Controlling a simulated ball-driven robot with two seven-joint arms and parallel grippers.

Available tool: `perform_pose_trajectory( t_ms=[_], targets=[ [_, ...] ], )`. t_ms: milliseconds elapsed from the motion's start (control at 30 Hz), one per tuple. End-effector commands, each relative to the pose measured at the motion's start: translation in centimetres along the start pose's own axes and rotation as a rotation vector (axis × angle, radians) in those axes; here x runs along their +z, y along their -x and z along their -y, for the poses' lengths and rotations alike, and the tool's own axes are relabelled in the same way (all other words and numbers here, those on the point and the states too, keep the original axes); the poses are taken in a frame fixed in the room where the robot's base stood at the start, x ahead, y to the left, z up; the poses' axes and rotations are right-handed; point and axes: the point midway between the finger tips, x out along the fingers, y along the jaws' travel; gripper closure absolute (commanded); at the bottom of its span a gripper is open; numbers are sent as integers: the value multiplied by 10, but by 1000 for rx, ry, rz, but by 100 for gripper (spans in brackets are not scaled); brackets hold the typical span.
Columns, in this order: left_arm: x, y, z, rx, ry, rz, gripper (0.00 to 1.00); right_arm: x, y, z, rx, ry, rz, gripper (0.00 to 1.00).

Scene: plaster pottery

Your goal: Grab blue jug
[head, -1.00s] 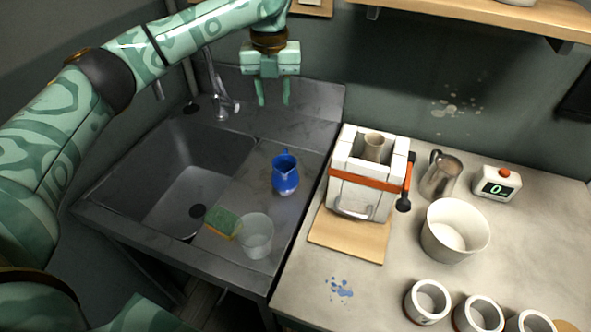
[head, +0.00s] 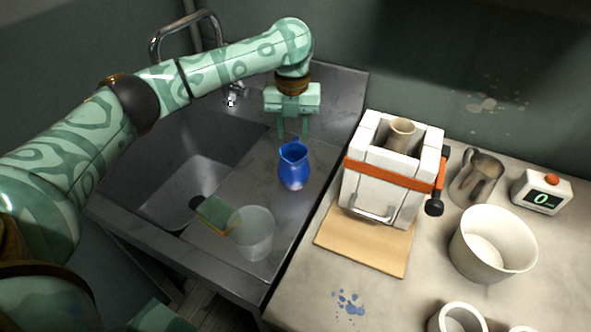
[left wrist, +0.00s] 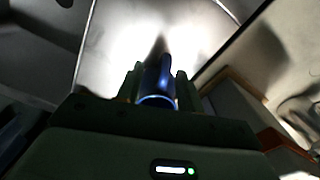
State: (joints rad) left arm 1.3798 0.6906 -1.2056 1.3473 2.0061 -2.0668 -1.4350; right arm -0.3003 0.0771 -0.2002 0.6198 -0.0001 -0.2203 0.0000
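The blue jug (head: 294,168) stands upright on the drainboard of the metal sink. My left gripper (head: 293,134) points down just behind and above the jug's rim, in the head view. Its two fingers are apart and I see nothing gripped. In the left wrist view the jug (left wrist: 158,84) shows between the two open fingers (left wrist: 157,80), with its handle or spout toward the top. I cannot tell whether a finger touches it. My right gripper is not in view.
A green-yellow sponge (head: 216,214) and a clear cup (head: 253,234) are on the drainboard in front. The sink basin (head: 165,195) is left. A white strapped mold (head: 385,190) stands on a wooden board (head: 365,246) to the right, near a metal pitcher (head: 476,178) and white bowl (head: 492,243).

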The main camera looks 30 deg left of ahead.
Motion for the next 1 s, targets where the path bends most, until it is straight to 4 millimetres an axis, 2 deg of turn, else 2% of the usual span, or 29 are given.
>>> perform_pose_trajectory(
  t_ms=[333, 567, 600, 700, 733, 1000],
  targets=[
    [2, -52, 7, 2, -1, -4, 63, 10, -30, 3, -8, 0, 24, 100],
    [2, -51, 7, 0, -2, 3, 63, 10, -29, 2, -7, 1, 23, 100],
    [2, -51, 7, 0, -1, 3, 69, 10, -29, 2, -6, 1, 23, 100],
    [2, -50, 7, 0, -1, 2, 96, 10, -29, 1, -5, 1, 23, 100],
    [2, -51, 7, 0, -1, 2, 100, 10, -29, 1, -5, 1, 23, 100],
    [2, -50, 7, 0, -1, 3, 100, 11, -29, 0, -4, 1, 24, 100]
  ],
)
